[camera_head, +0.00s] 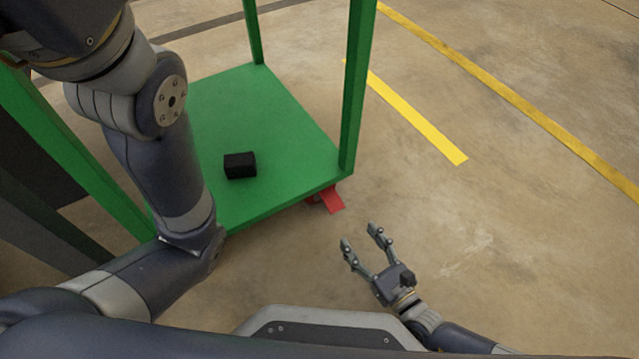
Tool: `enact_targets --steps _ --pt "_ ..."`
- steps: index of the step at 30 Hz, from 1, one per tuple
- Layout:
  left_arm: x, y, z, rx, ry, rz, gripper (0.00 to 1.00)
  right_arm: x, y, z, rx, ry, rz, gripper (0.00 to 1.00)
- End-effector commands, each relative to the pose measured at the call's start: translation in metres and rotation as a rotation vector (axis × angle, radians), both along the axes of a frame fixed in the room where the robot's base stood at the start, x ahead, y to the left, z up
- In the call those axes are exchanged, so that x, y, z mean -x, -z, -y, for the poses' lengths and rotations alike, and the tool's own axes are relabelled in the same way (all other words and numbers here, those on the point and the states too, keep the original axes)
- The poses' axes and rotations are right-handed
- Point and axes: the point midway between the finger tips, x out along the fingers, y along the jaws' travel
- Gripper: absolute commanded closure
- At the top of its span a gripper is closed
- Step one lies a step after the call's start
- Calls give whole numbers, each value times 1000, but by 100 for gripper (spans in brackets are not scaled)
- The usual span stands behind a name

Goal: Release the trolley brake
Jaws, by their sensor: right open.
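The green trolley (280,130) stands in front of me, its flat deck low over the floor and its green posts rising at the corners. A red brake pedal (331,200) sticks out under the deck's near right corner, by a caster that is mostly hidden. My right gripper (361,236) is open and empty, to the right of and nearer to me than the red pedal, apart from it. My left arm crosses the left side of the view in front of the trolley; its gripper cannot be made out.
A small black box (240,165) lies on the trolley deck. Yellow lines (420,120) mark the concrete floor at the right. The floor (520,240) right of the trolley is clear. Dark panels (40,225) stand at the left edge.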

Motion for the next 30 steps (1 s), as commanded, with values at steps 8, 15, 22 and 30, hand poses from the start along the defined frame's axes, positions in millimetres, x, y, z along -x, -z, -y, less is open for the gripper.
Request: enact_targets --steps 8,15,22,30 --pt "0 11 0 0 0 1 100 -16 3 -12 -2 0 1 43" --pt "0 31 0 0 0 1 100 -54 4 -40 -3 0 3 43" --pt "0 44 0 0 0 1 100 -80 3 -59 -1 -1 0 43" --pt "1 45 0 0 0 1 100 -87 1 -64 1 -1 -1 43"
